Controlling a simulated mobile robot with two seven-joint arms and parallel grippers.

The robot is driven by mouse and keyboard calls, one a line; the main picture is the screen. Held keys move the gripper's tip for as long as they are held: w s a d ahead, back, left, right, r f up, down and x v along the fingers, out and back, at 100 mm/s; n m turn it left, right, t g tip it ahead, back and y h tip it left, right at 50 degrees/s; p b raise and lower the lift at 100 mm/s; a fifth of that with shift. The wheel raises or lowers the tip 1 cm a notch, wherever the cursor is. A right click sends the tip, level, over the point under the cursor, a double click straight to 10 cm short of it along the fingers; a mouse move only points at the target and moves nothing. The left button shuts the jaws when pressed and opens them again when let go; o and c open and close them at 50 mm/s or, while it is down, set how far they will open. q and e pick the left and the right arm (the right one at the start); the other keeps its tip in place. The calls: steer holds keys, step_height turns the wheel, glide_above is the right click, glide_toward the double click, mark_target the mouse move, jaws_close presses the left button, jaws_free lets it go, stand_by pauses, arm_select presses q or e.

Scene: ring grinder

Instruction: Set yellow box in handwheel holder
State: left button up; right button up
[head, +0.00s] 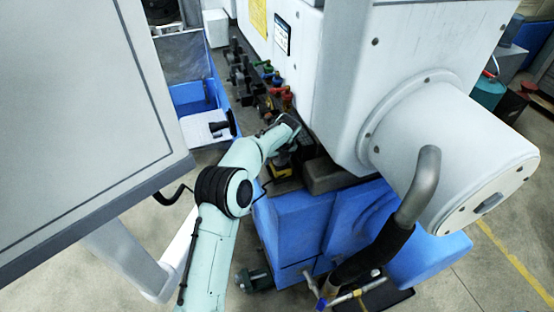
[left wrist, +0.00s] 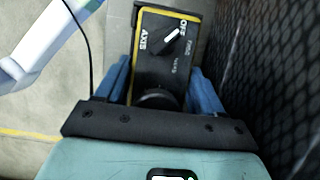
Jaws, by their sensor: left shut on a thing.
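The yellow box (left wrist: 165,55) is a control box with a black face, a yellow rim, a selector knob marked AXIS and OFF, and a round dial partly hidden by my wrist. My left gripper (left wrist: 162,85) is shut on it, one blue finger on each side. In the head view the box (head: 282,170) shows as a small yellow and black patch below my left gripper (head: 284,158), beside the machine front. I cannot clearly make out the handwheel holder, nor whether the box touches anything beneath it. My right gripper is not in view.
The white grinder housing (head: 430,45) and its round cover (head: 460,165) stand at the right. Coloured levers (head: 275,82) line the machine behind my gripper. A grey panel (head: 75,110) fills the left. The blue base (head: 295,225) lies below.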

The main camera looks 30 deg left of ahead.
arm_select(q)
steer(key=shift+s+f, duration=0.1)
steer(key=shift+f, duration=0.25)
steer(key=o, duration=1.2)
steer(key=v, duration=1.2)
